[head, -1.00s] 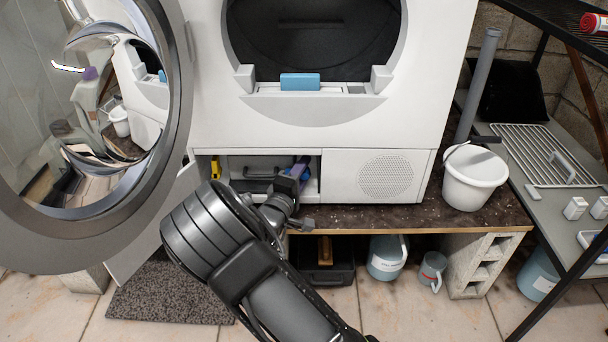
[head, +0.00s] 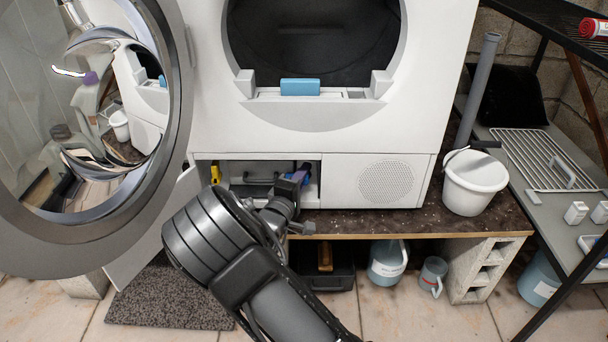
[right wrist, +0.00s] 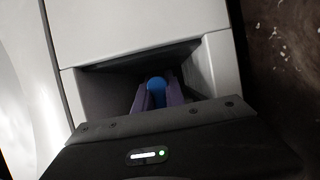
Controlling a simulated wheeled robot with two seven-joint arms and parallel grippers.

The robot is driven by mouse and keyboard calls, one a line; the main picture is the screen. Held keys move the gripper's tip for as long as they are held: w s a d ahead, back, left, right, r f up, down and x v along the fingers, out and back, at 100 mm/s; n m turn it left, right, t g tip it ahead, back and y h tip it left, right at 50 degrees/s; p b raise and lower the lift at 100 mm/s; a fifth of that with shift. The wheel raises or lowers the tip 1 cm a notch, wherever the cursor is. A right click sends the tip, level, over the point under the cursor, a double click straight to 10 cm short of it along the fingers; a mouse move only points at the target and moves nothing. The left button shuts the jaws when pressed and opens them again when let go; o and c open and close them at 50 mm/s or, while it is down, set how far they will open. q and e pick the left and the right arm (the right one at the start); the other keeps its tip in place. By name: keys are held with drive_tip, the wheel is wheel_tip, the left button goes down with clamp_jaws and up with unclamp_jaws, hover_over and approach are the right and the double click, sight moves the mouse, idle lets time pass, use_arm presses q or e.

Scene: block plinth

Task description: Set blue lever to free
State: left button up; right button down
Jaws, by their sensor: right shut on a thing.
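The blue lever (right wrist: 157,85) shows its rounded end in the right wrist view, inside a dark recess of the white machine. The purple fingers of my right gripper (right wrist: 158,96) stand on both sides of it and are shut on it. In the head view my right gripper (head: 299,177) is at the right end of the low open compartment, with a little blue (head: 306,167) beside its fingers. Most of the lever is hidden by the fingers, and any setting marks cannot be seen. My left gripper is not in view.
The round door (head: 181,170) stands open at the left. The compartment's flap (head: 150,235) hangs open below it. A speaker-like grille panel (head: 386,181) is right of the compartment. A white bucket (head: 474,182) stands on the bench at the right.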

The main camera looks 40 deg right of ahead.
idle(0.3)
drive_tip(key=p, duration=0.1)
drive_tip(key=m+p, duration=0.1)
drive_tip(key=p, duration=0.1)
drive_tip(key=shift+r+y, duration=0.25)
drive_tip(key=shift+y, duration=0.05)
drive_tip(key=m+y+p, duration=0.1)
drive_tip(key=m+p, duration=0.1)
drive_tip(key=m+y+p, duration=0.1)
drive_tip(key=m+p, duration=0.1)
drive_tip(key=p, duration=0.1)
drive_tip(key=shift+s+g+p, duration=0.1)
drive_tip(key=shift+g+p, duration=0.2)
drive_tip(key=shift+p, duration=0.05)
drive_tip(key=shift+m+y+p, duration=0.4)
drive_tip(key=shift+m+p, duration=0.2)
drive_tip(key=shift+m, duration=0.3)
drive_tip(key=shift+f+m+y+p, duration=0.1)
drive_tip(key=shift+m+y+p, duration=0.25)
drive_tip(key=shift+m, duration=0.35)
drive_tip(key=shift+d+f+m+t+y, duration=0.1)
drive_tip(key=shift+m+t+y, duration=0.25)
drive_tip(key=shift+m+t, duration=0.2)
drive_tip(key=shift+f+m+y+b, duration=0.1)
drive_tip(key=shift+m+y+b, duration=0.2)
drive_tip(key=shift+m+y, duration=0.55)
drive_tip(key=shift+m+t+y+b, duration=0.35)
drive_tip(key=shift+m+t+b, duration=0.15)
drive_tip(key=shift+m, duration=0.4)
